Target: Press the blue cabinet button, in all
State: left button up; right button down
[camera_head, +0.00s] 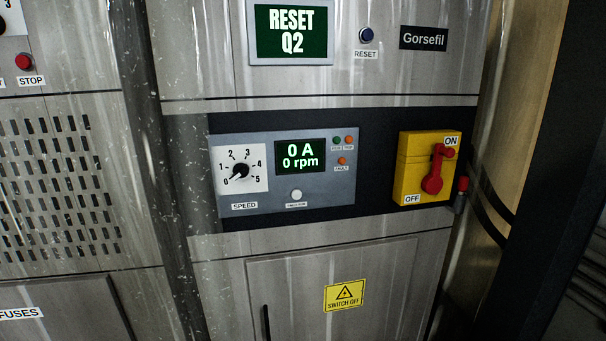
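The blue cabinet button (366,35) is a small round dark-blue push button on the upper steel panel, with a "RESET" label just below it. To its left, a green display (291,31) reads "RESET Q2". Nothing touches or covers the button. Neither my left nor my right gripper shows in the head view.
Below is a grey control panel (326,199) with a speed knob (239,172) at about 0 and a display (301,156) reading "0 A 0 rpm". A yellow switch box (412,172) with a red handle (433,172) sits right. A red STOP button (24,62) is far left.

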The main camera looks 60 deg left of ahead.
aim_at(366, 35)
jog(key=k+j+u, duration=0.25)
jog(key=u, duration=0.15)
jog(key=k+j+u, duration=0.65)
jog(key=j+u, duration=0.15)
jog(key=u, duration=0.25)
